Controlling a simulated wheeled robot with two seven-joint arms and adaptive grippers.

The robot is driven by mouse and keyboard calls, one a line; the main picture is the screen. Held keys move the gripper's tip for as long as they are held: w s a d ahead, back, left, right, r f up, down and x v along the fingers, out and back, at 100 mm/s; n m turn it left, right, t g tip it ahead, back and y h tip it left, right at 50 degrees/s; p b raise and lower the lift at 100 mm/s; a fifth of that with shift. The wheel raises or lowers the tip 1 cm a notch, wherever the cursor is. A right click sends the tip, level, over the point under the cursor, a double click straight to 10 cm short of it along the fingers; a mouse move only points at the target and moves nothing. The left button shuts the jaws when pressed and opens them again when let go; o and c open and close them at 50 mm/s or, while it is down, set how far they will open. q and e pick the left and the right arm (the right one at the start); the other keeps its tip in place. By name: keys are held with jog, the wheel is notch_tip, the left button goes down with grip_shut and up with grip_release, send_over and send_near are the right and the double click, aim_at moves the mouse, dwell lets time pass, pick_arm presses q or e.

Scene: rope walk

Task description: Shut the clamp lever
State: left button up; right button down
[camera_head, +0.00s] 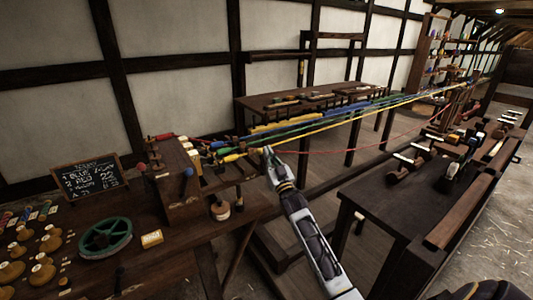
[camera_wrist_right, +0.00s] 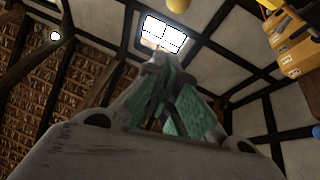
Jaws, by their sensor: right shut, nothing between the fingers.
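My right gripper (camera_head: 267,151) is shut and empty, at the near end of the stretched coloured strands (camera_head: 315,122). In the right wrist view my right gripper (camera_wrist_right: 155,62) shows with its fingertips together, pointing up against the roof. A wooden headstock (camera_head: 178,180) stands on the bench to the left of the gripper. My left gripper is out of view.
The left bench (camera_head: 185,242) holds a green wheel (camera_head: 105,237), several spools (camera_head: 43,270), a yellow block (camera_head: 152,239) and a chalkboard (camera_head: 90,178). A dark table (camera_head: 385,205) with tools stands at right. An orange-yellow object (camera_wrist_right: 293,42) shows in the right wrist view.

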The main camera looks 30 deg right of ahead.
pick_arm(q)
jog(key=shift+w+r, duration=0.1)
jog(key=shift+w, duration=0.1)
pick_arm(e)
jog(key=s+f, duration=0.1)
jog(key=s, duration=0.6)
jog(key=shift+s+a+f, duration=0.2)
jog(key=shift+s+f, duration=0.05)
jog(key=shift+s, duration=0.05)
dwell(0.4)
